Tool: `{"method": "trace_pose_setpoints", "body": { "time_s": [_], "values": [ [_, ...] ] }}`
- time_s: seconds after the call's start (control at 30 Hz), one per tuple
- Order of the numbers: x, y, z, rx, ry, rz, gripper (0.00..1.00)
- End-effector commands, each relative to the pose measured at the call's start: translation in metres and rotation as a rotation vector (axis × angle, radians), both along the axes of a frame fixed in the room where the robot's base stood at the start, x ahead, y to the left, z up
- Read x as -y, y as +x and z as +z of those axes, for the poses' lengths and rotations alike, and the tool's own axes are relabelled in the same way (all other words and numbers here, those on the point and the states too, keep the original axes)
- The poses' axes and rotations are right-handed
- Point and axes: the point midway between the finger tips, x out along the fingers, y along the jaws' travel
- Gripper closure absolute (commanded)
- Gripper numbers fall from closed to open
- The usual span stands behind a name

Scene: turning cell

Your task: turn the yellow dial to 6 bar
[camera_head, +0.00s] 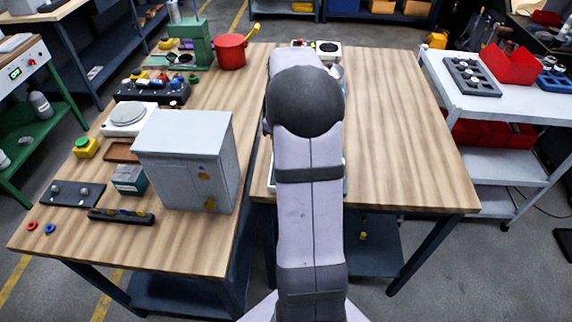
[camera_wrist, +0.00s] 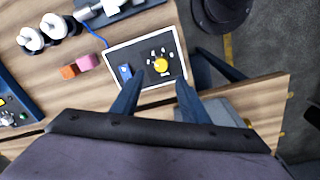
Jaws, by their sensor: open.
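The yellow dial (camera_wrist: 160,65) sits on a dark panel with a pale frame (camera_wrist: 147,47) in the wrist view. Small white marks surround the dial, too small to read, and its pointer setting cannot be told. My gripper (camera_wrist: 161,80) is open, with one dark finger on each side below the dial in the picture. The dial lies between and just beyond the fingertips, and no contact shows. In the head view my arm hides the dial and my gripper; only pale edges of the panel frame (camera_head: 270,181) show beside the arm.
A small blue part (camera_wrist: 125,72) is on the panel left of the dial. A grey cabinet (camera_head: 186,160) stands left of my arm. The wooden table (camera_head: 400,140) right of my arm is clear.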

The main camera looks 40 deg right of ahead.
Motion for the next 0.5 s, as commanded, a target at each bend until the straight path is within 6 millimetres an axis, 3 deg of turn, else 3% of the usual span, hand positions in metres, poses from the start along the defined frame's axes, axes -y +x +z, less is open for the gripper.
{"method": "trace_pose_setpoints", "body": {
  "time_s": [0.2,0.5],
  "values": [
    [-0.0017,-0.0024,0.0001,-0.015,0.003,0.139,0.59],
    [-0.0017,-0.0025,-0.0083,-0.017,0.004,0.151,0.59]
  ]
}}
